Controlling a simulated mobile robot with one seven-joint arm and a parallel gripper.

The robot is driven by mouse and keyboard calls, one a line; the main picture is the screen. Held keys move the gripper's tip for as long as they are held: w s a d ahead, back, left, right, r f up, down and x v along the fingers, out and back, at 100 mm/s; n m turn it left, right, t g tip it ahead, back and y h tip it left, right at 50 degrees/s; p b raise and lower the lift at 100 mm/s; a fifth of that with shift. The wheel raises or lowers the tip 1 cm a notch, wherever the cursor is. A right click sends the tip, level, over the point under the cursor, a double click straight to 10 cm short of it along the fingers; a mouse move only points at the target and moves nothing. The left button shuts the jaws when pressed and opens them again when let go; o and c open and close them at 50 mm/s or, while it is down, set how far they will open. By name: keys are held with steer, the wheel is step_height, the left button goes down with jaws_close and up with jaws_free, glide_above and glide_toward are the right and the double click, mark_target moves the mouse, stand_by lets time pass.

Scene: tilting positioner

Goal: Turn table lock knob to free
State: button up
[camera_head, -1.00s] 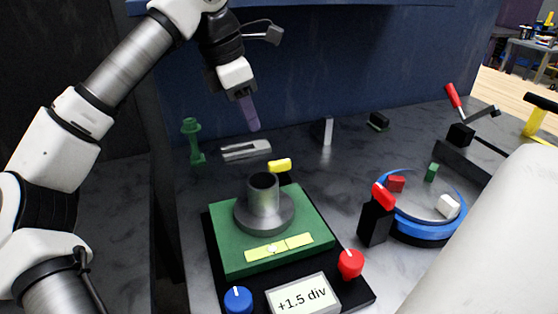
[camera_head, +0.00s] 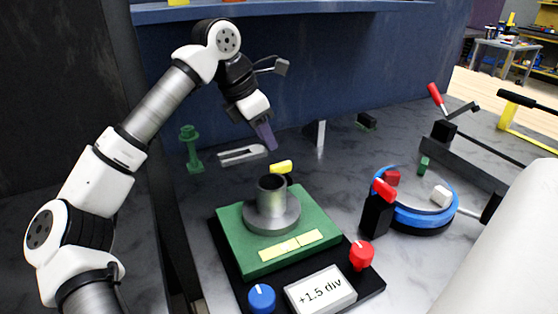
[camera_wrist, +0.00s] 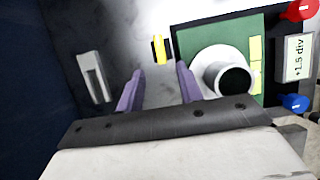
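The positioner has a green table (camera_head: 249,256) on a black base, with a grey hollow cylinder (camera_head: 272,209) standing on it. A blue knob (camera_head: 262,298) and a red knob (camera_head: 361,254) are at its front, on either side of a "+1.5 div" display (camera_head: 320,294). A yellow knob or lever (camera_head: 281,167) is at its back edge; it also shows in the wrist view (camera_wrist: 160,49). I cannot tell which one is the table lock. My gripper (camera_head: 268,140) is above and behind the yellow part, tilted downward. In the wrist view its purple fingers (camera_wrist: 161,82) are apart and empty.
A grey slotted bracket (camera_head: 242,155) and a green post (camera_head: 191,149) lie behind and left. A black block with a red top (camera_head: 376,212) and a blue-rimmed round dish (camera_head: 425,217) stand to the right. A blue wall (camera_head: 330,70) rises behind the bench.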

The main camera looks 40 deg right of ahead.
mark_target(280, 164)
steer(key=p+x, duration=0.1)
steer(key=x, duration=0.8)
jaws_close()
